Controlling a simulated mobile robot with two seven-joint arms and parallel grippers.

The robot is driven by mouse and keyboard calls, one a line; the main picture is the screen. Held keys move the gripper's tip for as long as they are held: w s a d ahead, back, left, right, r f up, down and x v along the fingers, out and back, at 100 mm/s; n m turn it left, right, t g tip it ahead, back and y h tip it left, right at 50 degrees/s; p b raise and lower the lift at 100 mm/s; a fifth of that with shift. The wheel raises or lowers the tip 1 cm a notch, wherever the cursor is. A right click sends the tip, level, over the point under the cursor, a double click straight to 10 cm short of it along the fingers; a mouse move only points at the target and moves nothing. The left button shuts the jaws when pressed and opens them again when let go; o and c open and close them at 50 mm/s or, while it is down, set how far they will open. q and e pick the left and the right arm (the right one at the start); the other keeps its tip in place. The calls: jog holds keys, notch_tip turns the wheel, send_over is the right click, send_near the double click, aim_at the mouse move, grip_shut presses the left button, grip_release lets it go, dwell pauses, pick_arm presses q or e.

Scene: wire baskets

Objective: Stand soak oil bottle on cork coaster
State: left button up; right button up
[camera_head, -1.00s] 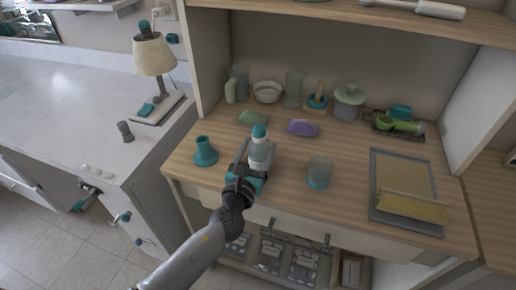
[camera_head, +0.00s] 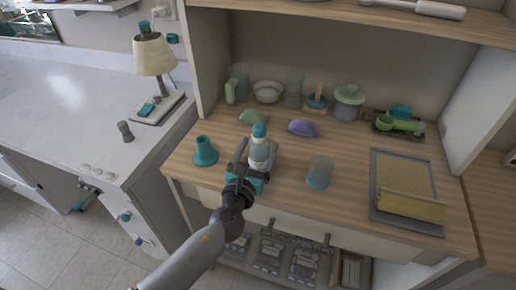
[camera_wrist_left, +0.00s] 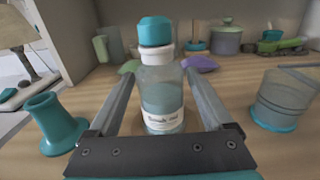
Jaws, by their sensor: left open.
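The soak oil bottle (camera_head: 259,147) has a teal cap, a white collar and a pale label. It stands upright near the front of the wooden desk top. My left gripper (camera_head: 257,155) is open, with one finger on each side of the bottle. In the left wrist view the bottle (camera_wrist_left: 162,92) stands between the two fingers (camera_wrist_left: 160,82), with gaps visible beside it. My right gripper is not in view.
A teal flared holder (camera_head: 205,152) stands left of the bottle and a clear teal-based cup (camera_head: 319,173) right of it. Green (camera_head: 254,117) and purple (camera_head: 303,128) soap-like pieces lie behind. A grey-framed tray (camera_head: 377,206) lies at right. Jars and bowls line the back.

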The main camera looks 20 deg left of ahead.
aim_at(256, 155)
pick_arm(q)
jog(key=shift+s, duration=0.15)
jog(key=shift+s, duration=4.05)
jog(key=s+b, duration=0.2)
jog(key=s, duration=1.3)
jog(key=shift+s, duration=0.15)
